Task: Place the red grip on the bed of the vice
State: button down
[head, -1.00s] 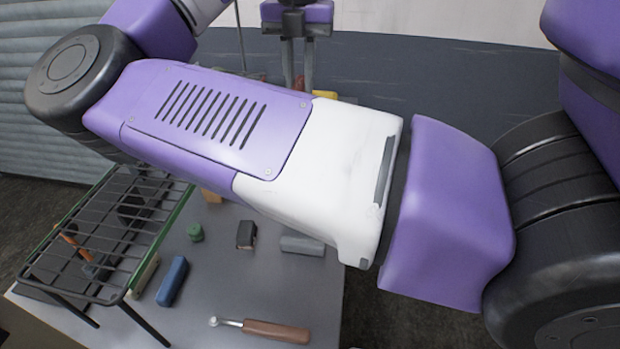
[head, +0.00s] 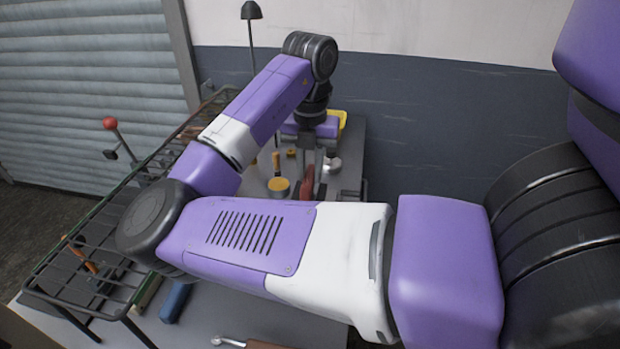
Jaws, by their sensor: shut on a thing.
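My gripper (head: 309,178) points down over the far part of the grey workbench, with its fingers close together. A red piece (head: 307,183), which looks like the red grip, sits at the fingertips, and my gripper is shut on it. My arm and fingers partly cover it. I cannot tell whether it touches anything below. I cannot make out the vice or its bed for certain; my forearm hides much of the bench.
A wire rack (head: 60,258) stands along the bench's left side. A small tin (head: 278,187) with an orange top is left of my gripper. A round metallic item (head: 332,164) is close on its right. A blue block (head: 175,301) lies near the rack.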

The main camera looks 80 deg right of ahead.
aim_at(310, 174)
jog(key=shift+f, duration=1.25)
jog(key=shift+f, duration=0.15)
jog(key=c, duration=1.3)
grip_release()
jog(key=shift+o, duration=0.2)
notch_tip(310, 174, up, 12)
jog(key=shift+r, duration=0.2)
